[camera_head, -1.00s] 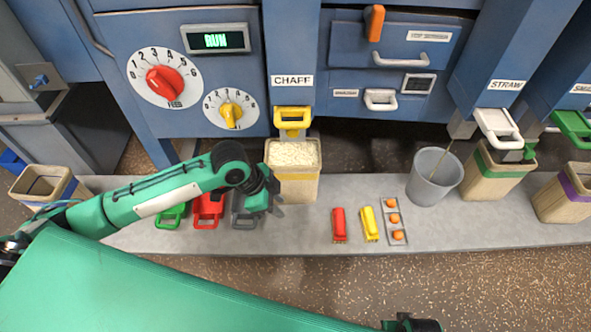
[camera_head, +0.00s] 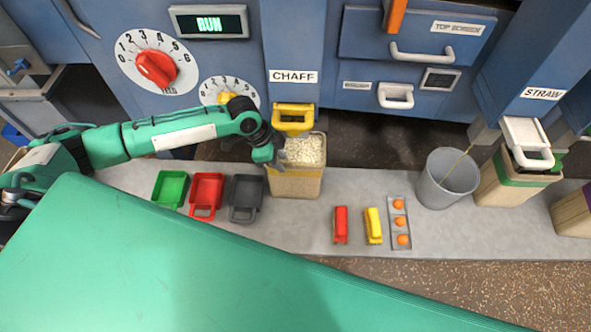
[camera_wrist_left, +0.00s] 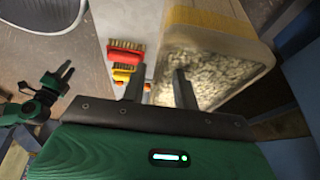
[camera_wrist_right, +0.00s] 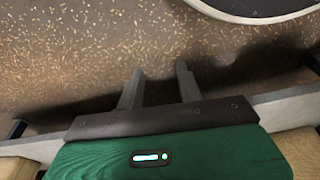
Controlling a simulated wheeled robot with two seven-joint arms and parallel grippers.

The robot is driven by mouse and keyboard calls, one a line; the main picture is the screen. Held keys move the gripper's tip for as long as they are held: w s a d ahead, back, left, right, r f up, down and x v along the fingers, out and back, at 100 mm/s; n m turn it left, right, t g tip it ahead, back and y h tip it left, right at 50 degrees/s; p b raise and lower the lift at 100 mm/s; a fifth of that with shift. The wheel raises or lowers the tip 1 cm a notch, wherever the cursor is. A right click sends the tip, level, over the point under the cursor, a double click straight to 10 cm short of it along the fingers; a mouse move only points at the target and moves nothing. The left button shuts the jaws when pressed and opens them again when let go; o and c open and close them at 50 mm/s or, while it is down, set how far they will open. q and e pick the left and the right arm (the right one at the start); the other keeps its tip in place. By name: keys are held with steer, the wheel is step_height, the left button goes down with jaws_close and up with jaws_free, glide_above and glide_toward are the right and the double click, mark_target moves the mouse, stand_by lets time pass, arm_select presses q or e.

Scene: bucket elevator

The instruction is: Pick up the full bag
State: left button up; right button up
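The full bag (camera_head: 297,182) is tan with a yellow band and stands under the spout labelled CHAFF, heaped with pale flakes. My left gripper (camera_head: 277,160) is at the bag's left rim. In the left wrist view its fingers (camera_wrist_left: 160,90) are apart, one outside the bag and one over the flakes (camera_wrist_left: 215,75), with the rim between them; I cannot tell whether they touch it. My right gripper shows only in the right wrist view, where its fingers (camera_wrist_right: 160,90) are apart and empty above the speckled floor.
A yellow spout handle (camera_head: 293,118) hangs just above the bag's back. Green (camera_head: 170,188), red (camera_head: 207,192) and dark grey (camera_head: 246,196) scoops lie to its left. Two brushes (camera_head: 341,225), an orange-ball tray (camera_head: 400,223) and a grey bucket (camera_head: 446,178) are to the right on the grey ledge (camera_head: 300,232).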

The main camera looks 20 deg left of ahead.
mark_target(295, 168)
arm_select(q)
steer(key=x, duration=0.5)
steer(key=shift+d+f, duration=0.1)
steer(key=shift+f, duration=0.25)
arm_select(e)
steer(key=shift+w+r, duration=0.2)
steer(key=shift+r, duration=0.65)
steer(key=shift+s+f, duration=0.1)
steer(key=shift+s, duration=0.05)
arm_select(q)
steer(key=shift+f, duration=0.25)
steer(key=shift+c, duration=0.2)
jaws_close()
arm_select(e)
steer(key=shift+a, duration=0.1)
arm_select(q)
steer(key=shift+w+r, duration=0.1)
